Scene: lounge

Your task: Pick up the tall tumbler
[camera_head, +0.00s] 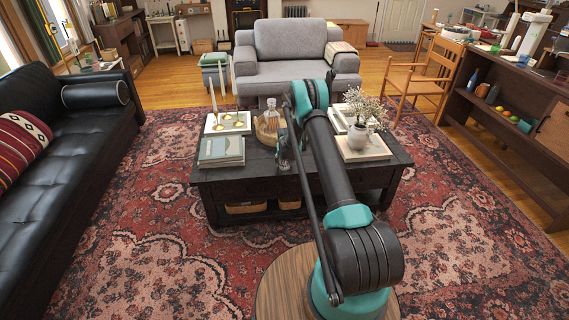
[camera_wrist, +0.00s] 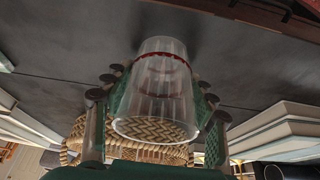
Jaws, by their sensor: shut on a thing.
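The tall tumbler (camera_wrist: 152,90) is a clear, ribbed, tapered glass with a red band near its narrow end, in the middle of the wrist view. My gripper (camera_wrist: 155,88) has its green pads and dark finger joints on both sides of the tumbler and is shut on it. In the head view my gripper (camera_head: 284,155) is over the dark coffee table (camera_head: 235,181), and my arm hides part of that spot. I cannot tell whether the tumbler touches the table top.
A round wicker tray (camera_head: 262,134) with a glass decanter (camera_head: 271,116) is close to my gripper. Stacked books (camera_head: 221,151) and brass candle holders (camera_head: 238,121) are left; a flower vase (camera_head: 359,137) on books is right. A black sofa (camera_head: 75,170) stands left.

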